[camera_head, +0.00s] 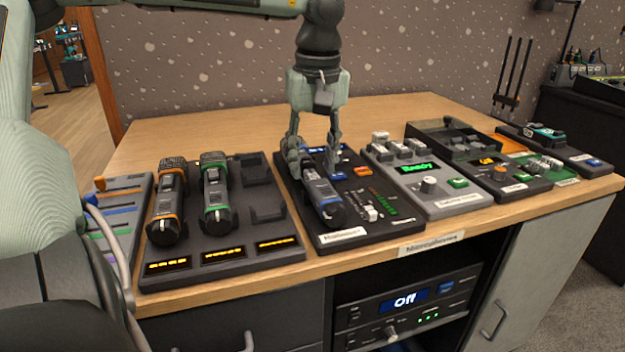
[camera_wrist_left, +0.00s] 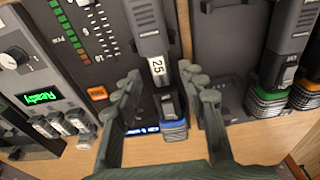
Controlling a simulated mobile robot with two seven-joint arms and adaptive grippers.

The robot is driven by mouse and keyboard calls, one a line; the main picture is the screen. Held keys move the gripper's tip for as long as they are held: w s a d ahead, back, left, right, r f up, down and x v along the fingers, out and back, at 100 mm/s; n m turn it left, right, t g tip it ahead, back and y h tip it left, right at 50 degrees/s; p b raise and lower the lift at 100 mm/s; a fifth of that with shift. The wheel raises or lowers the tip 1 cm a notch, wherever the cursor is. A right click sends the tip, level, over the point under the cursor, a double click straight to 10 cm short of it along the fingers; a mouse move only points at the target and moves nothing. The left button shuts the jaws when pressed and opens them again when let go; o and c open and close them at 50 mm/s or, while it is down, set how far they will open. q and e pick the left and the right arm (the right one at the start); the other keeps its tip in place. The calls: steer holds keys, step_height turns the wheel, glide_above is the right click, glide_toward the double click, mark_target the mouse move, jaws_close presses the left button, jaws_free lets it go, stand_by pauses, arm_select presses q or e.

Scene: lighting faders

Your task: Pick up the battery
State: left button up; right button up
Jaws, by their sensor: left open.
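A blue-ringed dark microphone (camera_head: 322,198) lies on a black panel (camera_head: 365,236). My left gripper (camera_head: 314,163) points down at its far end, jaws open with one finger on each side. In the left wrist view the microphone (camera_wrist_left: 148,40) lies between the open fingers of my left gripper (camera_wrist_left: 160,86). It has a white "25" label and a dark slot or latch (camera_wrist_left: 168,105) beside the blue ring. No piece is clearly recognisable as the battery; whether one sits inside the microphone cannot be told. My right gripper is not in view.
Orange (camera_head: 168,205) and green (camera_head: 216,195) microphones lie in a rack at the left, beside an empty slot. A grey unit reading "Ready" (camera_head: 425,178) holds several small blocks. A dark tray (camera_head: 440,130) with grey pieces stands behind it. The back of the table is clear.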

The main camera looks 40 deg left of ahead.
arm_select(q)
steer(key=shift+w+a+f, duration=0.1)
steer(key=shift+a+f, duration=0.05)
steer(key=shift+f, duration=0.75)
jaws_close()
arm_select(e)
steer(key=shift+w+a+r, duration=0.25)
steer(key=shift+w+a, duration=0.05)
arm_select(q)
steer(key=shift+r, duration=0.1)
steer(key=shift+r, duration=0.4)
steer(key=r, duration=0.3)
steer(key=shift+s+r, duration=0.25)
steer(key=shift+r, duration=0.1)
steer(key=s+d+r+p, duration=0.3)
steer(key=s+r+p, duration=0.1)
steer(key=s+r, duration=0.6)
steer(key=shift+s+r, duration=0.2)
steer(key=shift+s, duration=0.2)
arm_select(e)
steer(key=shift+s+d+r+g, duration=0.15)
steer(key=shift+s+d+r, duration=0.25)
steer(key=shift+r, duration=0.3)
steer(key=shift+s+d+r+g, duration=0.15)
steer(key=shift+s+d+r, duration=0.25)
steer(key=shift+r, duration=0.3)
